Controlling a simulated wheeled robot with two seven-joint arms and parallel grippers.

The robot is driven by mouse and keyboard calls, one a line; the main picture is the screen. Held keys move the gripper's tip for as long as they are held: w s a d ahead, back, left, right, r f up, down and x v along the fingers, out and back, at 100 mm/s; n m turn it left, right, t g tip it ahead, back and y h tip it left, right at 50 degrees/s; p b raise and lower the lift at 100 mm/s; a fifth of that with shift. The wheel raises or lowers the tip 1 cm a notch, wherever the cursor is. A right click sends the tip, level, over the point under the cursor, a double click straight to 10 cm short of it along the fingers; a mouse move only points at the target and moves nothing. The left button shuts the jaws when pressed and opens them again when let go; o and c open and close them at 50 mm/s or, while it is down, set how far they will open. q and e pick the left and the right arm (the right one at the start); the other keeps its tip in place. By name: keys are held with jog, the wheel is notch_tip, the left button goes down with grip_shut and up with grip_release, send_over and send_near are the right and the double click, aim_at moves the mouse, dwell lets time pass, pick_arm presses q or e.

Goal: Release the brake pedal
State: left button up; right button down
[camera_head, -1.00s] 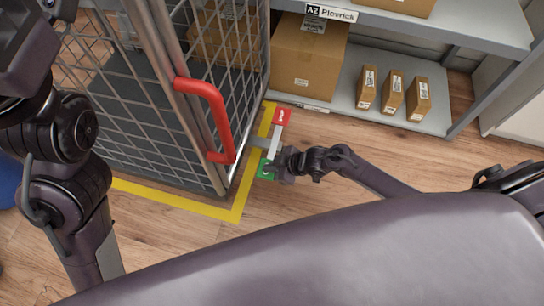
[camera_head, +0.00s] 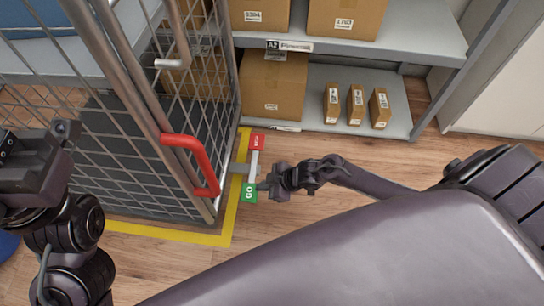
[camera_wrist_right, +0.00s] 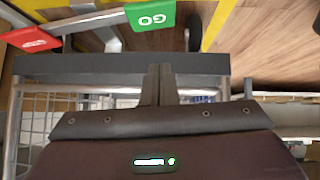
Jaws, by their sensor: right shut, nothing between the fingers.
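The brake pedal is a pale bar (camera_head: 254,166) low at the roll cage's corner. It has a red pad (camera_head: 257,141) at its far end and a green pad (camera_head: 249,192) marked GO at its near end. My right gripper (camera_head: 265,186) is shut and empty, just right of the green pad; I cannot tell whether it touches. In the right wrist view, the green pad (camera_wrist_right: 152,17) is beyond the closed fingers (camera_wrist_right: 158,78), and the red pad (camera_wrist_right: 35,40) is at left. My left gripper (camera_head: 62,132) is at the left edge, its jaws unclear.
The mesh roll cage (camera_head: 110,110) with a red handle (camera_head: 203,165) stands left of the pedal, inside yellow floor tape (camera_head: 230,225). A shelf (camera_head: 330,125) with cartons is behind. Wood floor (camera_head: 350,155) is clear to the right.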

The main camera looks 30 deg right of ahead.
jog(key=p+v, duration=0.1)
jog(key=v, duration=0.3)
jog(key=shift+s+r, duration=0.1)
jog(key=shift+s, duration=0.05)
dwell(0.4)
